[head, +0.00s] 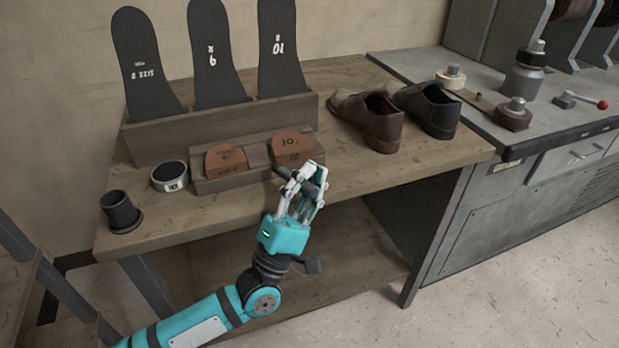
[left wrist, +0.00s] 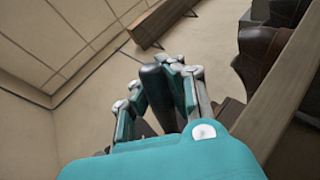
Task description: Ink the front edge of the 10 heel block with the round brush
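The 10 heel block (head: 291,145) is a brown block marked "10." on top and front, sitting in the right place of a low wooden rack. My left gripper (head: 306,180) is just in front of its lower right side in the head view. Its fingers are closed around a dark rod, which looks like the round brush (head: 318,180); the dark rod also shows between the fingers in the left wrist view (left wrist: 155,88). The brush tip is not clear, and I cannot tell whether it touches the block. The ink tin (head: 170,178) stands left of the rack. My right gripper is not in view.
A second heel block (head: 226,158) sits left in the rack (head: 240,179). A dark cup (head: 121,210) stands at the table's left front corner. Tall sole boards (head: 280,50) stand behind. Brown shoes (head: 372,115) and black shoes (head: 428,108) are at right. The bench's right front is clear.

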